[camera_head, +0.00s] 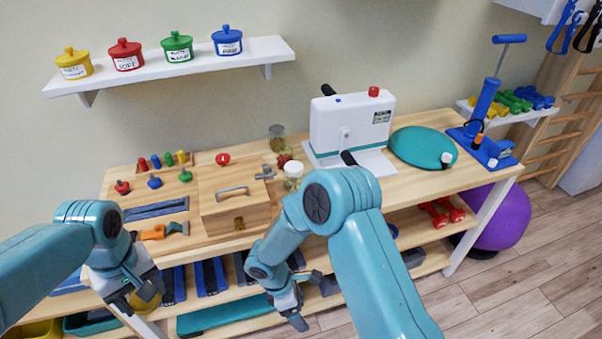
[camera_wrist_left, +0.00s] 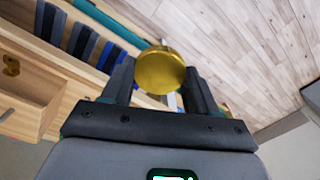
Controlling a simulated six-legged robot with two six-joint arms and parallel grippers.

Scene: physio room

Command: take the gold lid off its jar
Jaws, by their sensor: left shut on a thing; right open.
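The gold lid (camera_wrist_left: 160,70) is a round, shiny disc held between the two dark fingers of my left gripper (camera_wrist_left: 160,88). In the head view my left gripper (camera_head: 139,300) is low at the left, in front of the bench's lower shelves, with the lid (camera_head: 149,299) partly hidden by its fingers. A small glass jar (camera_head: 277,137) stands at the back of the bench top, and a jar with a white top (camera_head: 293,170) stands nearer; I cannot tell which one the lid belongs to. My right gripper (camera_head: 307,301) is open and empty, low in front of the bench.
The wooden bench (camera_head: 130,204) carries a wooden box (camera_head: 234,209), a white machine (camera_head: 350,125) and a teal disc (camera_head: 422,147). Lidded coloured pots stand on a wall shelf (camera_head: 205,64). A purple ball (camera_head: 505,215) sits at the right. The floor at the lower right is clear.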

